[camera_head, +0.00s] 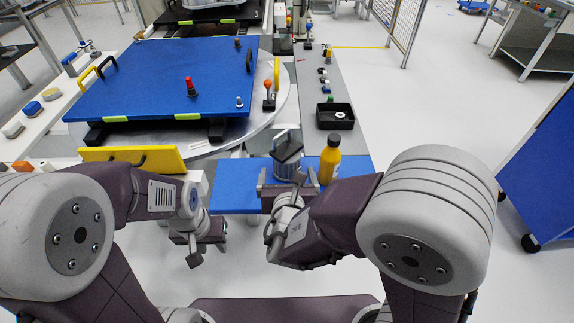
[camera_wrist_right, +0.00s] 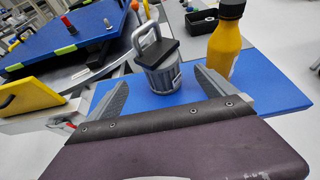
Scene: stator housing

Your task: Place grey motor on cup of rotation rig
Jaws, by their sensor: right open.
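The grey motor (camera_head: 284,168) stands upright on a blue tabletop (camera_head: 236,176) in the head view. In the right wrist view the motor (camera_wrist_right: 163,77) shows a ribbed grey body, a dark slab on top and a grey loop handle. My right gripper (camera_head: 287,183) is open, with the motor ahead of and roughly between its fingers; I see no grip on it. My left gripper (camera_head: 198,250) hangs low at the left, apart from the motor; its finger gap is unclear. A large blue plate on a round silver turntable (camera_head: 278,120) may be the rotation rig; I cannot make out its cup.
A yellow bottle with a black cap (camera_head: 329,163) stands close to the motor's right. A black tray (camera_head: 335,117) lies behind it on a grey bench. A yellow panel (camera_head: 130,158) with a handle is at the left. The tabletop's left part is clear.

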